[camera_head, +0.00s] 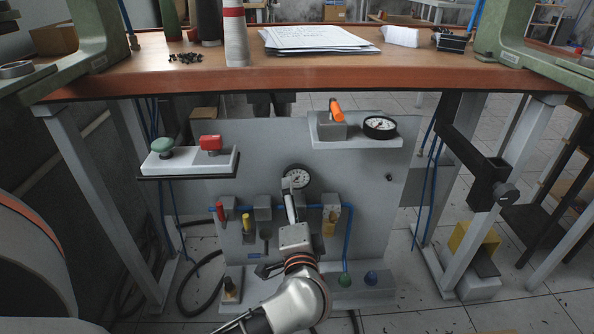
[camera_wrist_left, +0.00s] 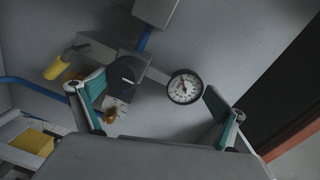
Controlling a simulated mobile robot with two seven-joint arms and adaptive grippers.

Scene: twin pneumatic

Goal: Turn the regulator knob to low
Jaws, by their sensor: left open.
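The regulator knob (camera_wrist_left: 125,72) is a dark round knob with a small white mark, on a grey block in the left wrist view. A white dial gauge (camera_wrist_left: 184,87) sits to its right on the same fitting; a gauge also shows in the head view (camera_head: 297,177). My left gripper (camera_wrist_left: 146,94) is open, its teal-padded fingers spread with the knob and gauge showing between them. The knob lies nearer the left finger; I cannot tell any contact. In the head view my left gripper (camera_head: 290,206) is in front of the panel and hides the knob.
The grey panel (camera_head: 385,220) stands under the wooden bench (camera_head: 190,72). A red-handled valve (camera_head: 220,212) and a yellow-handled valve (camera_head: 246,222) are left of my gripper. Shelves with a green button (camera_head: 162,146) and an orange lever (camera_head: 337,109) jut out above.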

